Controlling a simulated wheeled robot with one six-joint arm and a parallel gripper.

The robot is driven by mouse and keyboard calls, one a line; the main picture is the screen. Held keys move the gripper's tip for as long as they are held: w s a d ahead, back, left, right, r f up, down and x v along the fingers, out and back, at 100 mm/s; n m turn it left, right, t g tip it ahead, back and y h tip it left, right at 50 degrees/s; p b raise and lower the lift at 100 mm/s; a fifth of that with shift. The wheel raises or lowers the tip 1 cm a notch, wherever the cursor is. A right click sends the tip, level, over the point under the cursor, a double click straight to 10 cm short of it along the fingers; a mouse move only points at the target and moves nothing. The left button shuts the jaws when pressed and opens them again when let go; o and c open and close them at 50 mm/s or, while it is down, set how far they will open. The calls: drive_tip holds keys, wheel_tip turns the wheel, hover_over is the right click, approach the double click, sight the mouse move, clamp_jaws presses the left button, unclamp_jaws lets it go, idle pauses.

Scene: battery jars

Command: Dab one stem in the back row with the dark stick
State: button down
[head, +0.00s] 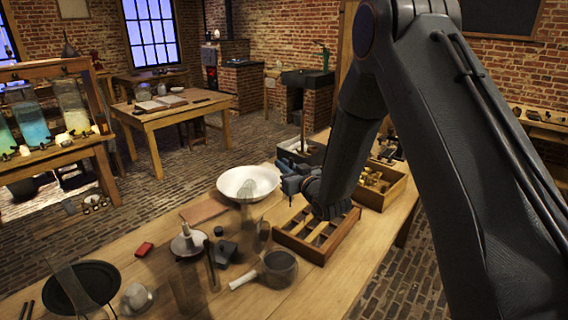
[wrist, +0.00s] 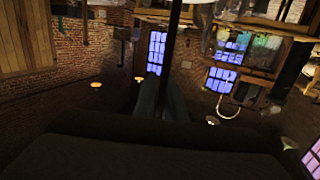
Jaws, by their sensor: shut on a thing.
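My gripper (head: 285,168) is above the long wooden table, near the compartment tray, with its jaws toward the back. The wrist view shows its two bluish fingers (wrist: 163,92) close together on a thin dark stick (wrist: 174,35), which runs up out of the frame. In the head view a thin upright shaft (head: 303,128) stands just behind the gripper; I cannot tell if it is the same stick. I cannot make out a back row of stems with certainty. Glass jars (head: 72,108) with blue and green contents stand on a wooden rack at the left, away from the gripper.
A white bowl (head: 235,187), a compartment tray (head: 283,240), a wooden box of brass pieces (head: 372,197) and a black plate (head: 95,272) are on the near table. Translucent glassware (head: 185,290) stands at its front. A second table (head: 160,122) is behind, across brick floor.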

drive_tip(key=shift+s+a+f+b, duration=0.15)
drive_tip(key=shift+f+b, duration=0.45)
drive_tip(key=shift+f, duration=0.65)
drive_tip(key=shift+w+a+f+b, duration=0.15)
drive_tip(key=shift+f+b, duration=0.4)
drive_tip(key=shift+f, duration=0.65)
drive_tip(key=shift+s+b, duration=0.15)
drive_tip(key=shift+b, duration=0.2)
drive_tip(key=shift+f, duration=0.4)
idle(0.6)
drive_tip(key=shift+r, duration=0.2)
idle(0.7)
drive_tip(key=shift+r+p, duration=1.05)
drive_tip(key=shift+r, duration=1.3)
